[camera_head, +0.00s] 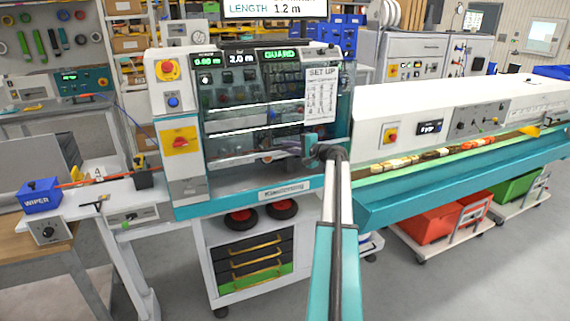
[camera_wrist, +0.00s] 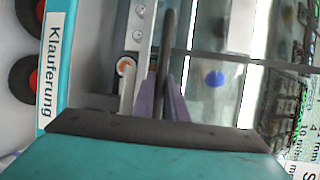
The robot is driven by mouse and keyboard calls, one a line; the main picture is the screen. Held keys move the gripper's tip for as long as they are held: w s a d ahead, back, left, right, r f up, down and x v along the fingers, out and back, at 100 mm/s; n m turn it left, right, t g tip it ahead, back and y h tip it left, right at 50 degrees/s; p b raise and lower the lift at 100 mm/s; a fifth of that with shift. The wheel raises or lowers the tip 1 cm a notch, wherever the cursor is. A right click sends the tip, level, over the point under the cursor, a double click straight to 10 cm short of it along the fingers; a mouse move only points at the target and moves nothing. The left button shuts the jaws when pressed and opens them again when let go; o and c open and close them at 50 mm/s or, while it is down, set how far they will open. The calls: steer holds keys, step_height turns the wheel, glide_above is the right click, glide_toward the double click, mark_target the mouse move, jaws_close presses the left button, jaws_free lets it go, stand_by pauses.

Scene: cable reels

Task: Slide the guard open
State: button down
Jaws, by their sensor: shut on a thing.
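The guard (camera_head: 240,122) is a clear panel across the front of the white and teal machine, with dark fittings visible behind it. Its dark bar handle (camera_wrist: 167,40) runs upright in the wrist view. My gripper (camera_head: 318,146) is at the lower right part of the guard in the head view, and my arm hides part of that area. In the wrist view my purple-grey fingers (camera_wrist: 165,100) are shut around the lower end of the bar. The guard still covers the machine's front in the head view.
A SET UP sheet (camera_head: 321,94) is at the guard's upper right. A red button (camera_head: 166,70) and a yellow-and-red switch (camera_head: 180,141) are on the left column. A long teal trough (camera_head: 450,172) extends right. A drawer cart (camera_head: 255,262) stands below.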

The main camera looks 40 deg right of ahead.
steer(key=p, duration=0.2)
glide_toward(280, 95)
steer(key=w, duration=0.5)
steer(key=shift+f, duration=0.3)
steer(key=c, duration=1.8)
jaws_free()
steer(key=shift+w+d+f, duration=0.1)
steer(key=shift+w+f, duration=0.05)
steer(key=shift+o, duration=0.2)
steer(key=s+r+b, duration=0.2)
steer(key=s+b, duration=0.2)
steer(key=s, duration=0.9)
steer(key=shift+s+r, duration=0.3)
